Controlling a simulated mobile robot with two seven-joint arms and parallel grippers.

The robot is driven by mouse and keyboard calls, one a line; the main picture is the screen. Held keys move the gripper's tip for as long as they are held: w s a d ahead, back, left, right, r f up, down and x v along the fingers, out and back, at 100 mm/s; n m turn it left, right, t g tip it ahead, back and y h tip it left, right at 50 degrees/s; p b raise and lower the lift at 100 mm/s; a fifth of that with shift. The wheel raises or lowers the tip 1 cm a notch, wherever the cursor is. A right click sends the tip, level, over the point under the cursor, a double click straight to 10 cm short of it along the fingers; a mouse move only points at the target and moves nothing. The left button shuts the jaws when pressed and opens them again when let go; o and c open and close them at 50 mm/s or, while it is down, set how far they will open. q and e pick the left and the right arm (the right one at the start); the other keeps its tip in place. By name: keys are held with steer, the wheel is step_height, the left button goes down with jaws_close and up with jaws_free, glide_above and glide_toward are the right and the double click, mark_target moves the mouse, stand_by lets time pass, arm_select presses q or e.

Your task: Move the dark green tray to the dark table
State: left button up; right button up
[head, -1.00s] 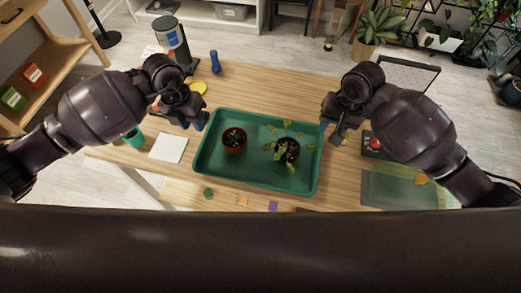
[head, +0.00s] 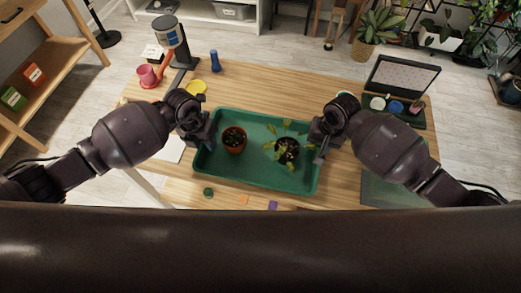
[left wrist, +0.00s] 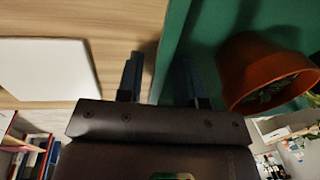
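The dark green tray (head: 262,177) lies on a light wooden table (head: 290,88). It holds a small plant in a terracotta pot (head: 234,143) and a leafy plant in a dark pot (head: 287,155). My left gripper (head: 207,140) is at the tray's left edge. In the left wrist view its two fingers (left wrist: 160,75) are apart, one on each side of the tray wall (left wrist: 176,30), with a gap showing. My right gripper (head: 321,150) is at the tray's right edge; its grip is too small to tell. I see no dark table.
A white square (head: 170,150) lies left of the tray. A pink cup (head: 147,75), yellow dish (head: 196,87), blue bottle (head: 215,61) and dark canister (head: 170,35) stand at the back left. An open case (head: 402,75) is at the back right. Small coloured pieces lie along the front.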

arm_select(q)
steer(key=shift+c, duration=0.2)
arm_select(e)
steer(key=shift+c, duration=0.2)
arm_select(q)
jaws_close()
arm_select(e)
jaws_close()
arm_select(q)
steer(key=shift+r, duration=0.2)
arm_select(e)
steer(key=shift+r, duration=0.15)
